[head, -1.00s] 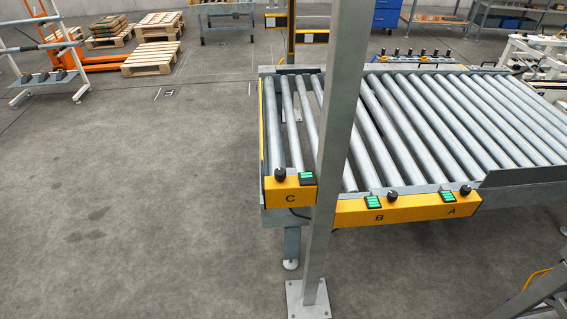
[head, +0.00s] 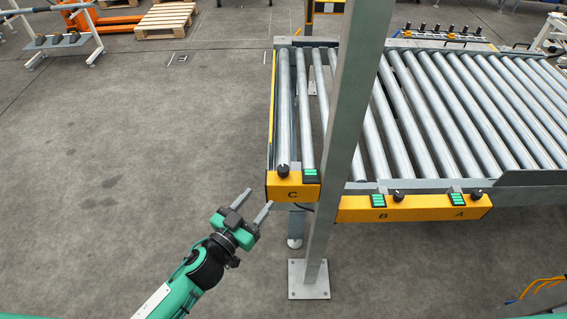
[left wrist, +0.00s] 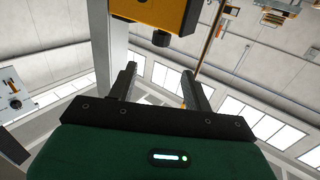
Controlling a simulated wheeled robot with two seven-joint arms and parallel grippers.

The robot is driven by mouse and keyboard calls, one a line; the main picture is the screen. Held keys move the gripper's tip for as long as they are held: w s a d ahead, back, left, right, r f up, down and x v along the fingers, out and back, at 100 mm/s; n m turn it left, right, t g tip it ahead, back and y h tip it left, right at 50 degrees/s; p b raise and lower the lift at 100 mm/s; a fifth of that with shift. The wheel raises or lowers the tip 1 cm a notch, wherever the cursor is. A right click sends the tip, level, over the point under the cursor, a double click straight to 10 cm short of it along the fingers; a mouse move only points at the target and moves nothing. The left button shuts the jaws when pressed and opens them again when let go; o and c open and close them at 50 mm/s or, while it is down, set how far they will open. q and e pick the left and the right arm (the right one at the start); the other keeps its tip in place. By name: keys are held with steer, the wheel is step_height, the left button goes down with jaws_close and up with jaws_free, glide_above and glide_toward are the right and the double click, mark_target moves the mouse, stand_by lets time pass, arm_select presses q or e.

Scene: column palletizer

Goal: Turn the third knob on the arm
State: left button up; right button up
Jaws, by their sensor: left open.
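A yellow box marked C (head: 293,187) sits at the near left corner of the roller conveyor, with a black knob (head: 282,170) and a green-lit display (head: 311,173). A longer yellow box (head: 415,207) to its right carries a knob by B (head: 398,196) and a knob by A (head: 477,193). My left gripper (head: 258,199) is open and empty, below and left of box C, apart from it. In the left wrist view, a yellow box (left wrist: 155,12) with a black knob (left wrist: 161,38) shows beyond the open fingers. My right gripper is out of view.
A grey upright post (head: 340,140) stands in front of the conveyor between boxes C and B, on a floor plate (head: 309,280). The conveyor rollers (head: 440,110) stretch back and right.

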mark_target(280, 172)
arm_select(q)
steer(key=p+x, duration=0.3)
steer(key=x, duration=0.9)
steer(key=shift+w+d, duration=0.15)
steer(key=shift+w, duration=0.15)
steer(key=shift+w+d+f, duration=0.1)
steer(key=shift+w+d, duration=0.05)
steer(key=shift+w, duration=0.15)
steer(key=c, duration=0.9)
steer(key=shift+c, duration=0.2)
